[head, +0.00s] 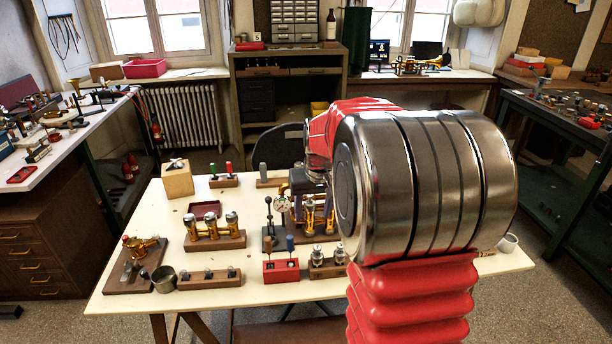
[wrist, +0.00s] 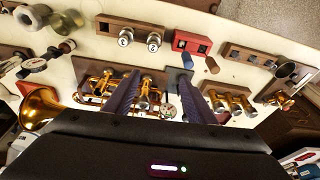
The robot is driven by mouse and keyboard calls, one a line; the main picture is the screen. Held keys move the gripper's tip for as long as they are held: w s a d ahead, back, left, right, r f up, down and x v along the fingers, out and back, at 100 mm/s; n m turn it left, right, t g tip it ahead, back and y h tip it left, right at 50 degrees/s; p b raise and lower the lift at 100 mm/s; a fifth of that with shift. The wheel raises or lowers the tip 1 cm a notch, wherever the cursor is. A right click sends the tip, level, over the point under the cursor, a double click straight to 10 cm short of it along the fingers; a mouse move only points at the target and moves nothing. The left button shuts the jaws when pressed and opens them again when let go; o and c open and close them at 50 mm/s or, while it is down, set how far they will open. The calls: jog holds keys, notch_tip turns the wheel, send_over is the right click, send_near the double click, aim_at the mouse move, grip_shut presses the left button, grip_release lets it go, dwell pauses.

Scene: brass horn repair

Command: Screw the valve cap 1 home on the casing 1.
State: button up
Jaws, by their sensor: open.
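My gripper (wrist: 158,80) is open in the wrist view, its two dark fingers apart on either side of the brass horn's valve casings (wrist: 146,100). Whether they touch anything cannot be told. The horn's bell (wrist: 40,106) lies to the left. The rack's left slot is empty. In the head view the rack (head: 318,272) and brass casings (head: 318,222) show beside my arm. I cannot tell which casing is casing 1 or whether a cap sits on it.
A red block (head: 281,271) with upright tools stands left of the rack. The front left tabletop (head: 115,303) is bare.

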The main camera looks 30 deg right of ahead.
aim_at(310, 204)
jog(key=w+d+r+t, duration=0.1)
jog(key=w+d+r, duration=0.2)
jog(key=w+d, duration=0.4)
jog(key=shift+w+n+t+h, duration=0.3)
jog(key=shift+w+n+t, duration=0.1)
jog(key=shift+w, duration=0.4)
jog(key=x, duration=1.3)
jog(key=shift+f, duration=0.35)
jog(key=c, duration=1.2)
jog(key=shift+c, duration=0.2)
jog(key=shift+m, duration=0.3)
